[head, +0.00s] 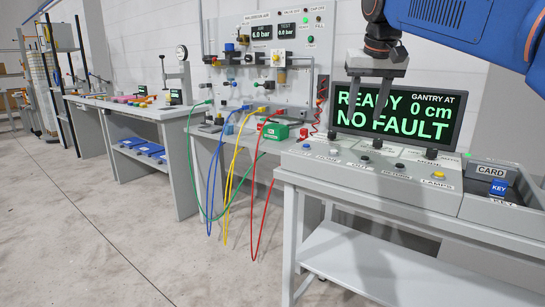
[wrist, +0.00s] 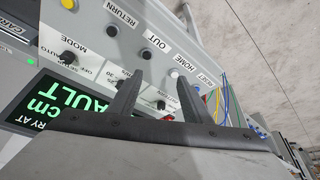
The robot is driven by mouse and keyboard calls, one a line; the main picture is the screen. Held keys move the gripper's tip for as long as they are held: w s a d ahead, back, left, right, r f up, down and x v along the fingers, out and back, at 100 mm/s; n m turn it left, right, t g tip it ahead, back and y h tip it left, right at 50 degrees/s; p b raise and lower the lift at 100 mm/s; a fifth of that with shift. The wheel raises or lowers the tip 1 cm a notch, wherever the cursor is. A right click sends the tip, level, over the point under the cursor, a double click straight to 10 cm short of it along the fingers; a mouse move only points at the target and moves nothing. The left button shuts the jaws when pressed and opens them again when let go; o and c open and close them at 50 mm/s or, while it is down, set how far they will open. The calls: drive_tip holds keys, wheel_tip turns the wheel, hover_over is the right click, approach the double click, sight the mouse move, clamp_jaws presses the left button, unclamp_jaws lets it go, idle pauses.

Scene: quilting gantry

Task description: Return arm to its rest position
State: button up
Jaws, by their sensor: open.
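My gripper (head: 365,120) hangs from my blue arm at the upper right of the head view, fingers pointing down. It is above the grey control console (head: 330,165) and in front of its screen. In the wrist view the two dark fingers (wrist: 160,77) are spread apart with nothing between them. Beyond them is the console panel with labels HOME, OUT, RETURN and MODE. The screen (head: 432,112) reads READY, GANTRY AT 0 cm, NO FAULT; the fingers cover part of it. Whether a fingertip touches the console, I cannot tell.
A CARD and KEY box (head: 490,207) sits right of the console. A pneumatics bench (head: 290,120) with loose-hanging blue, yellow, green and red hoses stands to the left. Farther left is a workbench (head: 172,112) with a press. The floor (head: 70,220) at left is clear.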

drive_tip(key=s+d+f, duration=0.2)
drive_tip(key=s+f, duration=1.3)
drive_tip(key=f, duration=0.2)
drive_tip(key=s+d+f, duration=0.3)
drive_tip(key=s+f, duration=1.3)
drive_tip(key=f, duration=0.2)
drive_tip(key=shift+d+f+n, duration=0.2)
drive_tip(key=shift+n, duration=0.2)
